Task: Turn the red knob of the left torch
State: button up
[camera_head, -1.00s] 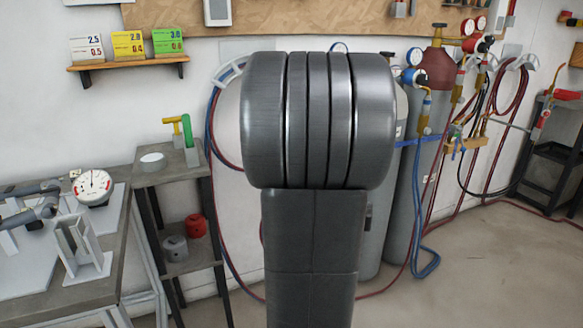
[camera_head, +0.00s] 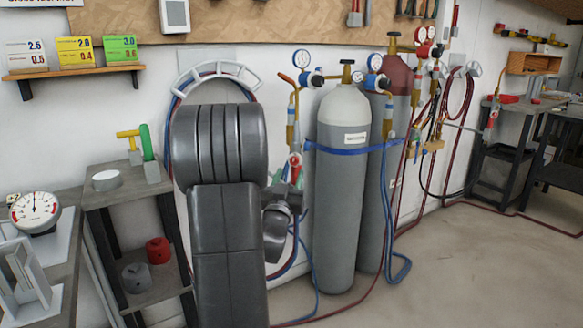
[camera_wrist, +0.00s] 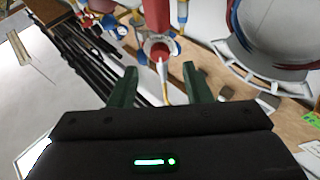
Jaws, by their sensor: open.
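In the head view, a torch-like fitting with red, white and blue parts (camera_head: 295,162) hangs left of the grey cylinder, just beyond my arm. In the wrist view, a red fitting (camera_wrist: 156,14) with a round red and white part (camera_wrist: 159,49) and a pale tip shows ahead, between the lines of my fingers. My gripper (camera_wrist: 160,73) is open, with its two green fingers apart and nothing visibly held. I cannot tell whether the fingers touch the fitting, or which red part is the knob. My arm hides most of my gripper in the head view.
Grey cylinders (camera_head: 340,215) with gauges and a blue strap stand right of my arm. Hoses hang on a white wall holder (camera_head: 215,70) behind it. A small shelf table (camera_head: 125,195) stands at left. Open floor (camera_head: 460,265) lies to the right.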

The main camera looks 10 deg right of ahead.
aim_at(294, 162)
jog(key=shift+x, duration=2.35)
jog(key=c, duration=1)
